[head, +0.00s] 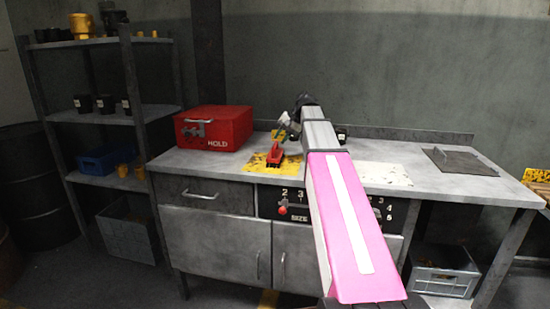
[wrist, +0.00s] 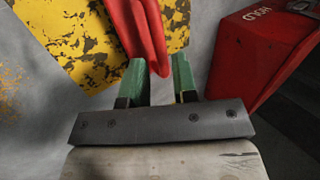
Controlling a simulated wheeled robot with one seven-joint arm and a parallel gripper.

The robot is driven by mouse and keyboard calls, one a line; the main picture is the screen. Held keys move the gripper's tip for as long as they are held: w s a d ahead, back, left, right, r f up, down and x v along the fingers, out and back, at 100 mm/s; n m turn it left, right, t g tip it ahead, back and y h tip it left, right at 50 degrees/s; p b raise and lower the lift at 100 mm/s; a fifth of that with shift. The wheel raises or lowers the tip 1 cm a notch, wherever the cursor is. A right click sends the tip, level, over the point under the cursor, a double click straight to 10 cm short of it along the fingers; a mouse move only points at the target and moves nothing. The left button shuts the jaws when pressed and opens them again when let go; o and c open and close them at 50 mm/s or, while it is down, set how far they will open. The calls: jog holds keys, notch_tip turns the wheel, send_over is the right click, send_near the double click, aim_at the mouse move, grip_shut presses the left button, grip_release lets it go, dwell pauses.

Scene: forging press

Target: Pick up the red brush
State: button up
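The red brush (head: 276,154) lies on a worn yellow patch on the workbench, left of my arm in the head view. In the wrist view the red brush (wrist: 138,30) comes down from the top edge, and its near end lies between my green fingertips. My gripper (wrist: 159,66) is open, with a gap visible between the fingers and the brush. It also shows small in the head view (head: 281,132), just above the brush. Whether a finger touches the brush, I cannot tell.
A red box (head: 213,128) marked HOLD stands left of the brush; it shows close on the right in the wrist view (wrist: 262,50). The yellow patch (head: 257,162) lies on the grey bench (head: 180,160). A flat dark plate (head: 458,162) is at the bench's right. Shelves (head: 100,116) stand left.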

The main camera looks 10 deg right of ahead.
aim_at(275, 144)
jog(key=x, duration=0.4)
jog(key=shift+s+a+f, duration=0.1)
jog(key=shift+a+f, duration=0.15)
jog(key=shift+c, duration=0.3)
grip_shut()
jog(key=shift+r, duration=0.15)
jog(key=shift+r, duration=0.6)
notch_tip(275, 144, up, 2)
jog(key=shift+r, duration=0.15)
jog(key=s+a+r, duration=0.5)
jog(key=s+r, duration=0.2)
jog(key=s, duration=0.3)
jog(key=shift+s+a+r, duration=0.15)
jog(key=shift+a, duration=0.15)
